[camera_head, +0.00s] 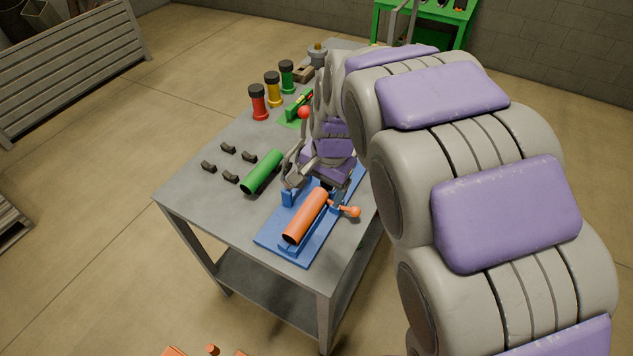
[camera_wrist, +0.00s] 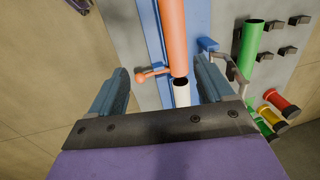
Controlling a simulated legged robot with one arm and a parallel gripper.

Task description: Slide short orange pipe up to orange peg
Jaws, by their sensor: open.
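The short orange pipe (camera_head: 305,215) lies on a blue base (camera_head: 268,237) on the table. It also shows in the wrist view (camera_wrist: 173,38). The orange peg (camera_head: 349,210), with a ball end, sticks out sideways by the pipe's end nearer my gripper; it also shows in the wrist view (camera_wrist: 146,76). I cannot tell whether pipe and peg touch. A white cylinder (camera_wrist: 182,93) continues in line with the pipe, between my fingers. My gripper (camera_wrist: 161,66) is open, with its fingers spread to either side of the white cylinder and peg area.
A green pipe (camera_head: 262,172) lies beside the blue base. Several small black blocks (camera_head: 230,178) sit near it. Red, yellow and green black-capped cylinders (camera_head: 273,90) stand farther back. A blue bracket with a grey handle (camera_wrist: 208,45) is close to my right finger.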

